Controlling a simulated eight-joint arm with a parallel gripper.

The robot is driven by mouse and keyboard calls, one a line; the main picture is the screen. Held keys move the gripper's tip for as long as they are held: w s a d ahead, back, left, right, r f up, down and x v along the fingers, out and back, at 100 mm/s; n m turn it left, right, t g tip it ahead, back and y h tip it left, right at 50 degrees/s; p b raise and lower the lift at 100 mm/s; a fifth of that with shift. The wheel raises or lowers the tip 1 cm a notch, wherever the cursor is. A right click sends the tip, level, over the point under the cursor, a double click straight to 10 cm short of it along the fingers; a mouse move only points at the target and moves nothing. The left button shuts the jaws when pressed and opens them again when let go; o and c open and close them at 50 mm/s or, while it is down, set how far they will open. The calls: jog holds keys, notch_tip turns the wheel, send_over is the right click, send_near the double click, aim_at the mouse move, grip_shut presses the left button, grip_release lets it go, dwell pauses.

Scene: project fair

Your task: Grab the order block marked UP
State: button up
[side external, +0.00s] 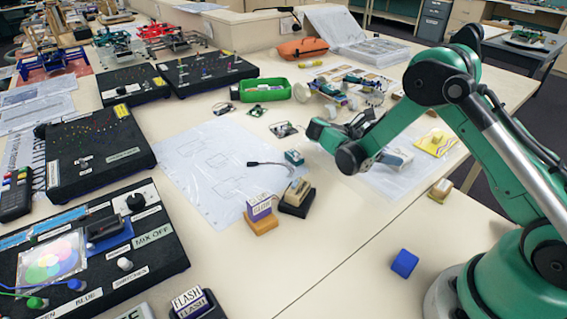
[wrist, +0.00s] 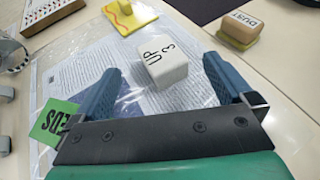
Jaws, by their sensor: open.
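The white block marked UP, with a 3 under the word (wrist: 166,63), lies on a printed sheet under clear plastic in the wrist view. My gripper (wrist: 161,70) is open, with one blue finger on each side of the near part of the block. I see no clear contact between fingers and block. In the side view my gripper (side external: 385,155) is low over the sheet at the right, and a pale block (side external: 399,158) shows beside it, partly hidden by the gripper.
A yellow piece with a wavy line (wrist: 130,15) lies beyond the block. A block marked DUST (wrist: 240,30) stands to the right. A green tag (wrist: 55,122) is beside my left finger. A blue cube (side external: 404,263) lies on the front table, which has free room.

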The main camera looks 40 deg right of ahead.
aim_at(396, 154)
jog(key=shift+f, duration=0.4)
jog(key=shift+s+d+f, duration=0.1)
jog(key=shift+d+f, duration=0.1)
jog(key=shift+d, duration=0.1)
jog(key=x, duration=0.5)
jog(key=c, duration=1.5)
jog(key=shift+o, duration=0.2)
jog(key=shift+r, duration=0.1)
